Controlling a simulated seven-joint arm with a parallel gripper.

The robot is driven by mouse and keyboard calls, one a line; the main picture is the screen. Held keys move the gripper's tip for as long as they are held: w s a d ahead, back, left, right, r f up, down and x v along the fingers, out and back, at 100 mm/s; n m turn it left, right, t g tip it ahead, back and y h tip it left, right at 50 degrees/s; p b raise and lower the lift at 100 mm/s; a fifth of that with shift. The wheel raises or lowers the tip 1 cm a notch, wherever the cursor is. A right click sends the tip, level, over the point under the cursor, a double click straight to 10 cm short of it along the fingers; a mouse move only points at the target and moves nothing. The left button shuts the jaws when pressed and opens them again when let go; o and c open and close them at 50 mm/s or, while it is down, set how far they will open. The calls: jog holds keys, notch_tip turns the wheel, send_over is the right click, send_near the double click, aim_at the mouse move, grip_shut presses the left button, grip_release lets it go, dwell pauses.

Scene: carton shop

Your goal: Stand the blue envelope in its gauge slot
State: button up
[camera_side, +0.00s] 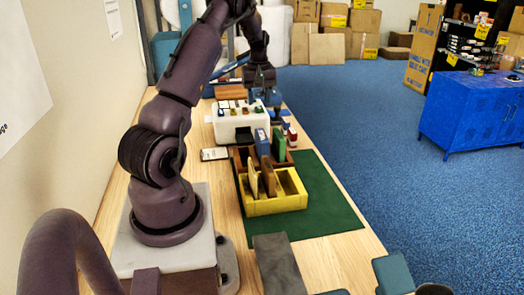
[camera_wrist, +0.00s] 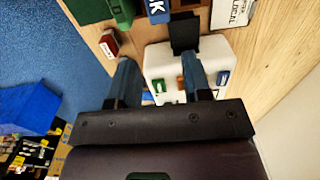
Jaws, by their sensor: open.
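The blue envelope (camera_side: 262,144) appears to stand upright in a brown wooden rack (camera_side: 240,159), beside a green upright piece (camera_side: 279,145). In the wrist view a blue piece with white lettering (camera_wrist: 157,10) is cut off by the top edge; it looks like the same envelope. A white block (camera_side: 241,122) with several small coloured marks stands behind the rack. It looks like the gauge, and also shows in the wrist view (camera_wrist: 158,58); which slot is blue's is unclear. My gripper (camera_side: 262,88) is open and empty above the block's far right side, its fingers apart in the wrist view (camera_wrist: 160,77).
A yellow divided tray (camera_side: 277,207) with tan upright pieces stands on a green mat (camera_side: 325,205), in front of the rack. A small red and white item (camera_wrist: 109,43) lies near the block. A white label card (camera_side: 214,154) lies left of the rack. The mat's right side is clear.

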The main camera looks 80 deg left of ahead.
aim_at(259, 134)
notch_tip(259, 134, down, 7)
jog(key=shift+d+f, duration=0.1)
jog(key=shift+a+f, duration=0.2)
jog(key=shift+f, duration=2.7)
jog(key=c, duration=0.7)
